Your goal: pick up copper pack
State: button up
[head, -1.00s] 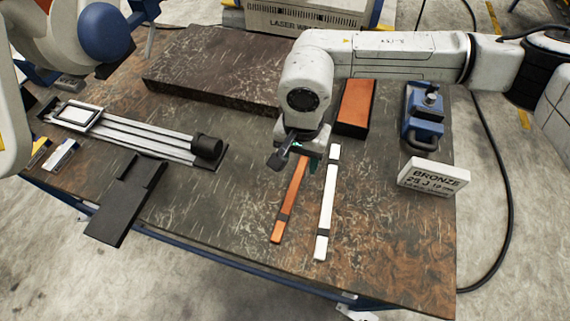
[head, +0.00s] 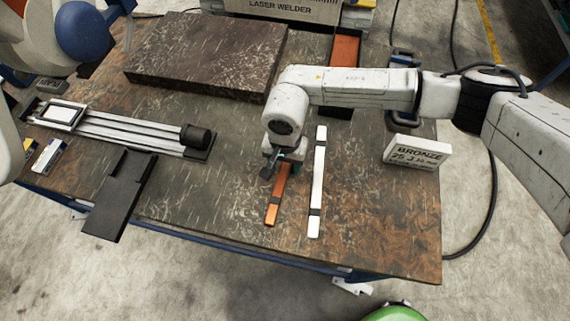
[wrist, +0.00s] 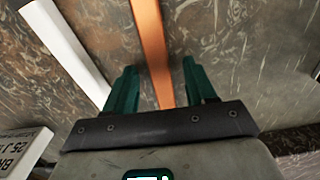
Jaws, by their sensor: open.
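The copper pack is a long thin orange bar with a dark band (head: 275,205), lying on the table in the head view. My gripper (head: 280,165) is over its far end, which the gripper and wrist hide. In the wrist view the copper pack (wrist: 152,45) runs between the two green fingers of my gripper (wrist: 163,90). The fingers are open, with space on both sides of the bar. I cannot tell how high they are above it.
A white bar with a dark band (head: 319,170) lies close to the right. A BRONZE sign (head: 416,154) stands farther right. A dark slab (head: 205,55) and a rail fixture (head: 130,130) are to the left. The table front (head: 370,245) is clear.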

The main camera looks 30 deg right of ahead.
jog(key=shift+f, duration=0.1)
grip_shut()
dwell(0.5)
